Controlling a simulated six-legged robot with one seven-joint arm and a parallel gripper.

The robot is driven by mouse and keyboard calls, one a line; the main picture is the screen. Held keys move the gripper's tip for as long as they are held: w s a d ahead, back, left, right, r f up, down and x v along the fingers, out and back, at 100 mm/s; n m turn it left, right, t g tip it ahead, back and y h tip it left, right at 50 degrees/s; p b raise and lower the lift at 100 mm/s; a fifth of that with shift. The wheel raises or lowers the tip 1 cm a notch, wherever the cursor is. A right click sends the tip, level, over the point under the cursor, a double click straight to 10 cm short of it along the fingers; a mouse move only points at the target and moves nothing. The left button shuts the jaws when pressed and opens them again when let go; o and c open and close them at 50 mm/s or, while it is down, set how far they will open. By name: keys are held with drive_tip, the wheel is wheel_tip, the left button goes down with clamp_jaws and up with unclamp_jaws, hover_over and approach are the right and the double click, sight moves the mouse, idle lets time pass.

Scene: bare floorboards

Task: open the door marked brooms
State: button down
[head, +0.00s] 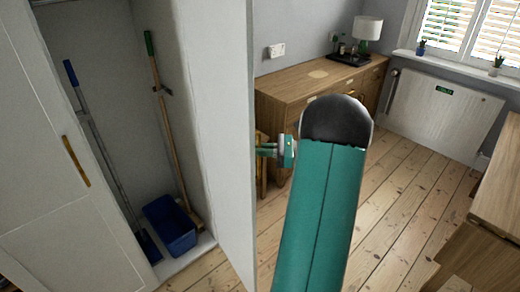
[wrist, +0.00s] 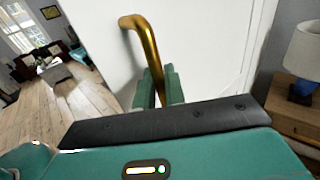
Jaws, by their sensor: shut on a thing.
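The white cupboard's right-hand door (head: 222,130) stands wide open in the head view, its inner face toward the camera. In the wrist view my green fingers (wrist: 159,88) are shut around the door's brass bar handle (wrist: 153,45), with the white door face (wrist: 215,50) behind. No mark reading brooms is legible on this door.
The cupboard's left door (head: 60,200), with its own brass handle, is shut. A wooden sideboard (head: 305,88) with a lamp stands behind the open door. A wooden piece (head: 485,240) is at the right edge. Bare floorboards (head: 395,190) lie between.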

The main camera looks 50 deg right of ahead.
drive_tip(key=shift+w, duration=0.15)
drive_tip(key=c, duration=1.6)
unclamp_jaws()
drive_tip(key=shift+w, duration=0.1)
drive_tip(key=v, duration=1.4)
drive_tip(key=shift+a, duration=0.1)
